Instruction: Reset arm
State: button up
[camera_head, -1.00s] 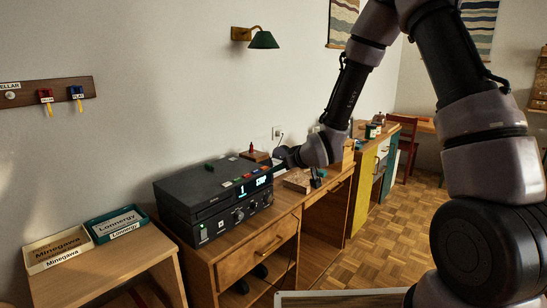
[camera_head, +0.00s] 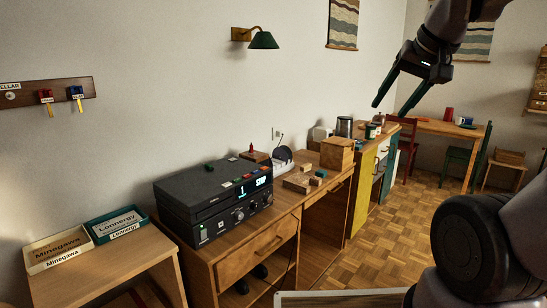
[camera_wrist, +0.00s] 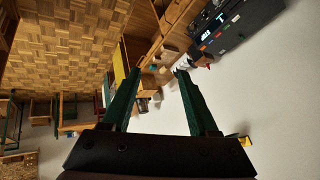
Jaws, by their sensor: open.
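My gripper (camera_head: 397,98) is raised in the air at the upper right of the head view, high over the far end of the desks and in front of the white wall. Its two long dark green fingers are spread apart, with nothing between them. The wrist view shows the same open gripper (camera_wrist: 152,88), with the desks, the floor and the wall beyond the fingers. My arm folds back along the right edge of the head view. My gripper touches nothing.
The black stereo unit (camera_head: 212,198) sits on the wooden desk (camera_head: 270,226). Wooden blocks (camera_head: 298,183) and a wooden box (camera_head: 337,152) lie farther back. A green wall lamp (camera_head: 263,40) juts from the wall. Parquet floor (camera_head: 400,225) is open at right.

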jog(key=s, duration=0.3)
jog(key=shift+d+r+m, duration=0.1)
jog(key=shift+r+m, duration=0.15)
jog(key=shift+m, duration=0.05)
dwell(0.6)
